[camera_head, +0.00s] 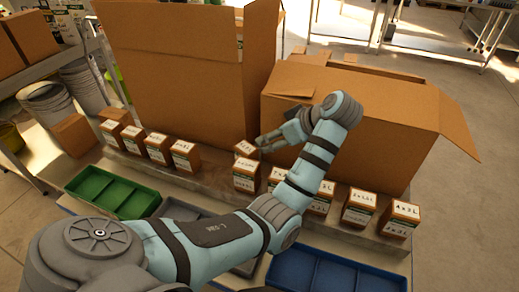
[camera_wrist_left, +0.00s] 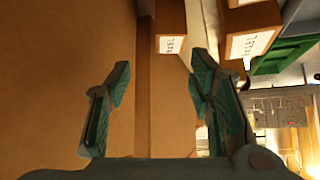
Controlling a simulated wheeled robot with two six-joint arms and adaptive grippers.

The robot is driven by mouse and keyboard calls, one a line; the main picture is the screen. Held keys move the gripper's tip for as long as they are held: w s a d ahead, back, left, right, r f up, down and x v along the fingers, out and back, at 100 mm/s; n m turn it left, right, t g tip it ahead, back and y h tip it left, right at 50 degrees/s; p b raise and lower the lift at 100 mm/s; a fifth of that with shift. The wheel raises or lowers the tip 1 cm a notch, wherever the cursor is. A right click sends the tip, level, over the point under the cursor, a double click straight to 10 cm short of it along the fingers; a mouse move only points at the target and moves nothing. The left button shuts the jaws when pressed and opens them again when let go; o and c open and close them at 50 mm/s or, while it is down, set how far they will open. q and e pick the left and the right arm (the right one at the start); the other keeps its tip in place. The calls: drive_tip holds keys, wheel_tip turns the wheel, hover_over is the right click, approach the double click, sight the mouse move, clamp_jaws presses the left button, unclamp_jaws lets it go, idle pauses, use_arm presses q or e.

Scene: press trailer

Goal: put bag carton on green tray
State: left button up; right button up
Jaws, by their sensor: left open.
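Several small brown cartons with white labels stand in a row on the bench; one carton (camera_head: 246,177) is in the middle, with another small carton (camera_head: 245,148) just behind it. Which is the bag carton I cannot tell. The green tray (camera_head: 82,208) lies left of the middle, in front of the left cartons, and looks empty. My left gripper (camera_head: 266,142) is open and empty, beside the carton behind. In the left wrist view the open fingers (camera_wrist_left: 160,75) have a labelled carton (camera_wrist_left: 171,25) just beyond them and the green tray (camera_wrist_left: 285,55) at upper right.
A big open box (camera_head: 185,85) and a second big box (camera_head: 400,130) with spread flaps stand behind the cartons, close to my gripper. A blue tray (camera_head: 335,275) lies at the front right. Grey trays are partly hidden under my arm. White buckets (camera_head: 48,105) stand at left.

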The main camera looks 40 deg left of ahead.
sight(247, 148)
use_arm(q)
drive_tip(key=x, duration=0.4)
drive_tip(key=s+b+x, duration=0.1)
drive_tip(key=x, duration=0.7)
drive_tip(key=shift+s+a+f, duration=0.2)
drive_tip(key=shift+a, duration=0.1)
drive_tip(key=shift+s+a+f, duration=0.1)
drive_tip(key=shift+a+f, duration=0.15)
drive_tip(key=shift+a, duration=0.25)
drive_tip(key=shift+c, duration=0.2)
drive_tip(key=c, duration=0.4)
drive_tip(key=shift+d+r, duration=0.15)
drive_tip(key=shift+d, duration=0.05)
drive_tip(key=c, duration=0.6)
drive_tip(key=shift+a, duration=0.1)
drive_tip(key=shift+c, duration=0.5)
use_arm(e)
drive_tip(key=shift+s+a+f, duration=0.1)
drive_tip(key=shift+s+f, duration=0.95)
